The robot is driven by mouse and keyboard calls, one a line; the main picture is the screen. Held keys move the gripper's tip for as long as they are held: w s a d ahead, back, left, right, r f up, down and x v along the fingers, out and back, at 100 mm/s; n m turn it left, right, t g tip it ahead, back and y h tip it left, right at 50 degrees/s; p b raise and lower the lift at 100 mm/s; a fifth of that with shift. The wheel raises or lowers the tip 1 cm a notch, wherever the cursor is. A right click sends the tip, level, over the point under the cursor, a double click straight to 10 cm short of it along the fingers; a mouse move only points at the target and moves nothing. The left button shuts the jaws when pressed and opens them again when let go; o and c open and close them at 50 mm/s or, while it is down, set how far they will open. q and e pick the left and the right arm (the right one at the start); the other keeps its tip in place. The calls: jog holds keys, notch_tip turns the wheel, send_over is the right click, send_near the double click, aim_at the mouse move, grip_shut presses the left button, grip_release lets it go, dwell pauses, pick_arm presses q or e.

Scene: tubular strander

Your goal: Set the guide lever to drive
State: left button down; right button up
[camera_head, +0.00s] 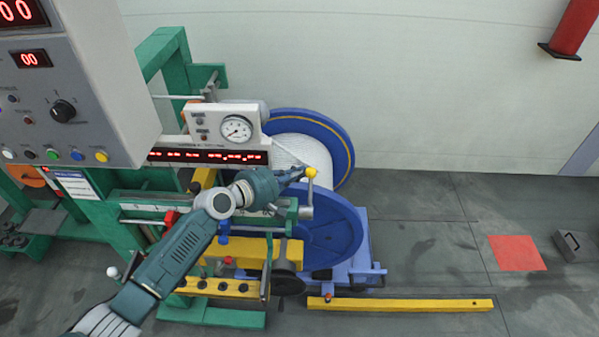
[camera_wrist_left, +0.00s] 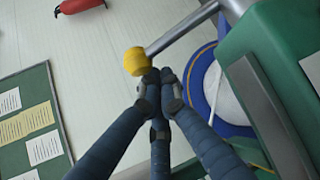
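The lever with a round yellow knob (camera_head: 311,173) stands upright at the right end of the green machine frame, its metal rod (camera_head: 309,193) below the knob. I take it to be the guide lever; no label on it is readable. My left gripper (camera_head: 300,173) comes from the left, its fingertips right at the knob's left side. In the left wrist view the fingers (camera_wrist_left: 160,74) are drawn together, and the yellow knob (camera_wrist_left: 135,61) lies just beside the tips, not between them. I cannot tell whether they touch. My right gripper is not in view.
A blue reel (camera_head: 338,145) with white winding stands behind the lever, and another blue disc (camera_head: 325,235) is below it. A control cabinet (camera_head: 70,100) fills the upper left. A gauge panel (camera_head: 213,123) is above my arm. A yellow floor bar (camera_head: 400,304) lies at front right.

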aim_at(306, 173)
pick_arm(q)
jog(key=s+m+t+b, duration=0.1)
jog(key=b, duration=0.2)
jog(key=s+r+t+h+b, duration=0.1)
jog(key=b, duration=0.2)
jog(key=s+r+m+t+b, duration=0.1)
jog(key=s+b, duration=0.1)
jog(key=b, duration=0.1)
jog(key=shift+s+m+h+b, duration=0.1)
jog(key=shift+m+h+b, duration=0.2)
jog(key=shift+b, duration=0.05)
jog(key=shift+s+r+b, duration=0.15)
jog(key=shift+s+b, duration=0.1)
jog(key=shift+b, duration=0.05)
jog(key=shift+s+b, duration=0.5)
jog(key=shift+b, duration=0.3)
jog(key=shift+s+r+m+t+h+b, duration=0.4)
jog(key=shift+m+h+b, duration=0.1)
jog(key=shift+b, duration=0.35)
jog(key=shift+f, duration=0.15)
